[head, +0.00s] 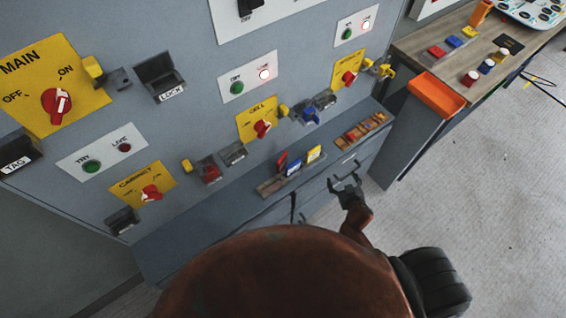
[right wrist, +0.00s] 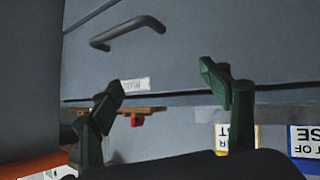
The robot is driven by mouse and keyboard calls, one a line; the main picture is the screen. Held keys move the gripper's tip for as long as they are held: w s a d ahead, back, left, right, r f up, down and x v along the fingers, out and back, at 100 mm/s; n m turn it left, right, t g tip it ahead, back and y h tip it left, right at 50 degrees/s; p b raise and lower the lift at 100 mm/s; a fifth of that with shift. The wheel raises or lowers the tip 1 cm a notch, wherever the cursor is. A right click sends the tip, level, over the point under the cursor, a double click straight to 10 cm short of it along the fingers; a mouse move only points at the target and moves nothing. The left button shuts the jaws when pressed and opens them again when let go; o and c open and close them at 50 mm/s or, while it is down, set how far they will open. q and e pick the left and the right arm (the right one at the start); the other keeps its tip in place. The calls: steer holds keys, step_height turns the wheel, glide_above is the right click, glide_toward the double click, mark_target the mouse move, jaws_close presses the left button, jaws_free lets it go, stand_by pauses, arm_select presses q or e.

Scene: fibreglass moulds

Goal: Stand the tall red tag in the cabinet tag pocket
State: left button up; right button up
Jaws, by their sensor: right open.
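The tall red tag (head: 281,161) stands upright at the left end of a small rack (head: 270,188) on the grey ledge, beside a blue and a yellow tag. The cabinet tag pocket, a dark box (head: 122,220), is on the panel below the yellow CABINET switch plate (head: 143,186) and looks empty. My right gripper (head: 346,182) is open and empty, right of the rack in front of the drawer fronts. Its open fingers (right wrist: 165,88) also show in the right wrist view, with nothing between them. My left gripper is out of view.
A blue-bordered tag (right wrist: 304,139) and a yellow-bordered one (right wrist: 237,138) show in the right wrist view, near a drawer handle (right wrist: 127,33). A wooden padlock rack (head: 361,131) is on the ledge. An orange tray (head: 436,95) and a workbench (head: 440,48) stand right.

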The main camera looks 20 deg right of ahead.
steer(key=w+a+r+n+t+y, duration=0.1)
steer(key=w+a+r+t, duration=0.15)
steer(key=r, duration=0.85)
steer(key=w+a+r+t+y, duration=0.2)
steer(key=w+a+r, duration=0.15)
steer(key=r, duration=0.75)
steer(key=w+a+r+n+t+y, duration=0.1)
steer(key=w+a+r+t, duration=0.2)
steer(key=r, duration=0.8)
steer(key=n+g+y, duration=0.6)
steer(key=g+y, duration=0.1)
steer(key=g, duration=0.1)
glide_above(284, 158)
steer(key=s+d, duration=0.2)
steer(key=s, duration=0.1)
step_height(284, 158, down, 10)
steer(key=f, duration=0.1)
step_height(284, 158, down, 8)
steer(key=shift+r+g+h, duration=0.2)
steer(key=shift+g+h, duration=0.3)
steer(key=shift+g, duration=0.75)
steer(key=b+x, duration=0.2)
steer(key=x, duration=0.3)
steer(key=shift+w, duration=0.25)
steer(key=shift+s+d+r, duration=0.1)
steer(key=shift+r, duration=0.05)
